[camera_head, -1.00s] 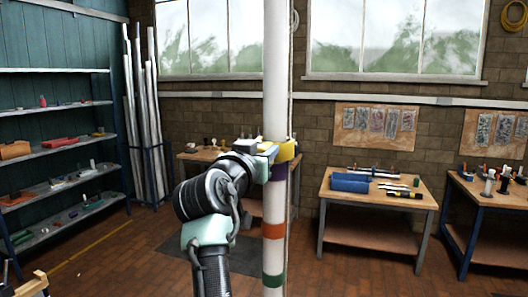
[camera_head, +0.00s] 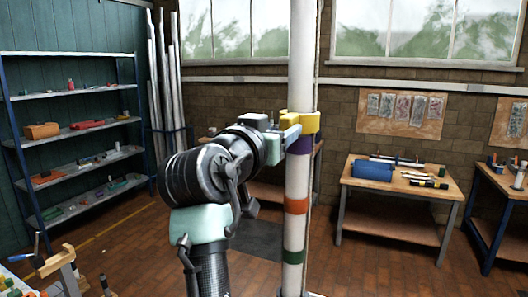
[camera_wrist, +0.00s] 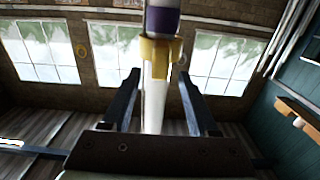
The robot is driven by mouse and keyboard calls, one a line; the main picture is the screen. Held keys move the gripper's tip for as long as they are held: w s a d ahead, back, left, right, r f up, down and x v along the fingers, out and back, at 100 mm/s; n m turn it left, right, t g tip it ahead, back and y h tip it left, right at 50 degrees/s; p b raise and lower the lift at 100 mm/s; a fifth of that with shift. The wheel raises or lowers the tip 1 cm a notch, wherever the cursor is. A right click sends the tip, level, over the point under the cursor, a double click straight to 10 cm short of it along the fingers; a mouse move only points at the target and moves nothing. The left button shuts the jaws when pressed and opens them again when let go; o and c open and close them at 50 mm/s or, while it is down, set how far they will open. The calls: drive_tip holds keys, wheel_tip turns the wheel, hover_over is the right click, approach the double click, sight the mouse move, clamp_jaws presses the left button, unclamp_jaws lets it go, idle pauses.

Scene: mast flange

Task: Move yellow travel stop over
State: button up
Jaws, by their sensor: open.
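The yellow travel stop (camera_head: 307,122) sits around the white mast (camera_head: 301,80), just above a purple band (camera_head: 300,145). In the wrist view the stop (camera_wrist: 161,50) shows at top centre with the purple band (camera_wrist: 162,20) above it in the picture. My gripper (camera_head: 287,132) is at the mast's left side, at about the stop's height. In the wrist view my gripper (camera_wrist: 158,74) is open, with one finger on each side of the mast and the stop between or just beyond the tips. Contact cannot be told.
Lower on the mast are an orange band (camera_head: 295,206) and a green band (camera_head: 293,257). A thin rope (camera_head: 315,80) runs along the mast's right side. A workbench (camera_head: 400,183) with tools stands right, shelves (camera_head: 75,90) left. The floor between is mostly clear.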

drive_tip(key=b+v, duration=0.2)
drive_tip(key=v, duration=0.4)
drive_tip(key=shift+s, duration=0.3)
drive_tip(key=s+d+r+n+t+y, duration=0.1)
drive_tip(key=s+r+t, duration=0.3)
drive_tip(key=s, duration=0.6)
drive_tip(key=s+d+r+n+t+y, duration=0.2)
drive_tip(key=s+d+r+t+y, duration=0.1)
drive_tip(key=s, duration=0.7)
wheel_tip(320, 180, up, 3)
drive_tip(key=t+y, duration=0.1)
drive_tip(key=t, duration=0.2)
drive_tip(key=shift+f+n+y, duration=0.25)
drive_tip(key=shift+n+y, duration=0.05)
drive_tip(key=shift+d, duration=0.1)
